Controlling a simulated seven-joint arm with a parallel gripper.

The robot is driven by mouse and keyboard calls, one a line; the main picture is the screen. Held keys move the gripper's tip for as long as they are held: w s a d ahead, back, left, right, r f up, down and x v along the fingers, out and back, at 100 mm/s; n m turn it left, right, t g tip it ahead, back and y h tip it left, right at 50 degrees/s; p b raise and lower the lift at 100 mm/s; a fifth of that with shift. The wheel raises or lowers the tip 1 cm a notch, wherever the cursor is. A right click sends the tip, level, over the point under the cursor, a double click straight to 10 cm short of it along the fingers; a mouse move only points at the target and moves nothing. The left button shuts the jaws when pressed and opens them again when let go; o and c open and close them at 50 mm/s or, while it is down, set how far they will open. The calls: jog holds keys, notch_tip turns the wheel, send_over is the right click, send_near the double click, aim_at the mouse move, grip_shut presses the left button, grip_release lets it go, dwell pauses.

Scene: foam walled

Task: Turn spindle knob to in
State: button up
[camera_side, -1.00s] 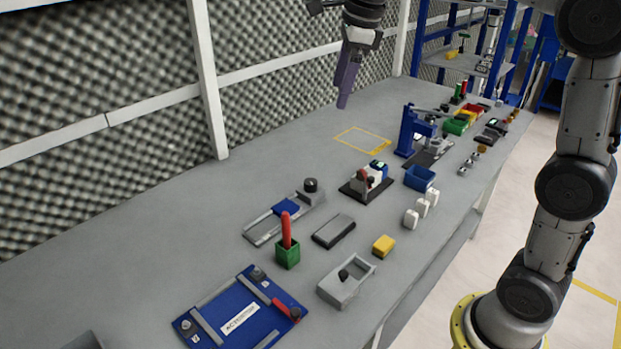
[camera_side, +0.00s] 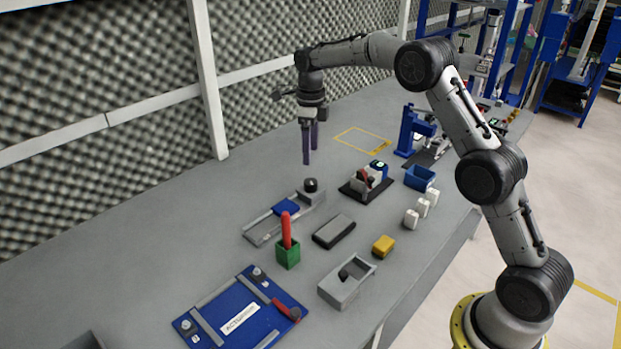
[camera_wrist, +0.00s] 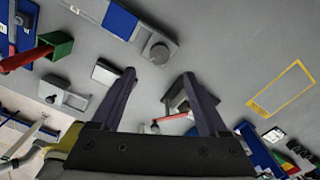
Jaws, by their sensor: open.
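The spindle knob (camera_side: 311,185) is a dark round knob at the far right end of a long grey slide unit (camera_side: 262,231) with a blue carriage (camera_side: 286,207). In the wrist view the knob (camera_wrist: 160,52) shows from above, just beyond the gap between the fingertips. My gripper (camera_side: 310,156) hangs with its two purple fingers pointing down, above and slightly behind the knob, apart from it. It is open and empty; the wrist view also shows the spread fingers (camera_wrist: 158,76). Any mark on the knob is too small to read.
A green holder (camera_side: 288,254) with an upright red handle stands in front of the slide. A dark-based fixture (camera_side: 368,192) stands to the right, with a blue bin (camera_side: 420,178) beyond. A dark grey block (camera_side: 334,231) lies nearby. A foam wall (camera_side: 100,90) runs behind the bench.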

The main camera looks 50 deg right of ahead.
aim_at(310, 181)
notch_tip(310, 181, down, 10)
jog(key=shift+r, duration=0.15)
dwell(0.3)
grip_shut()
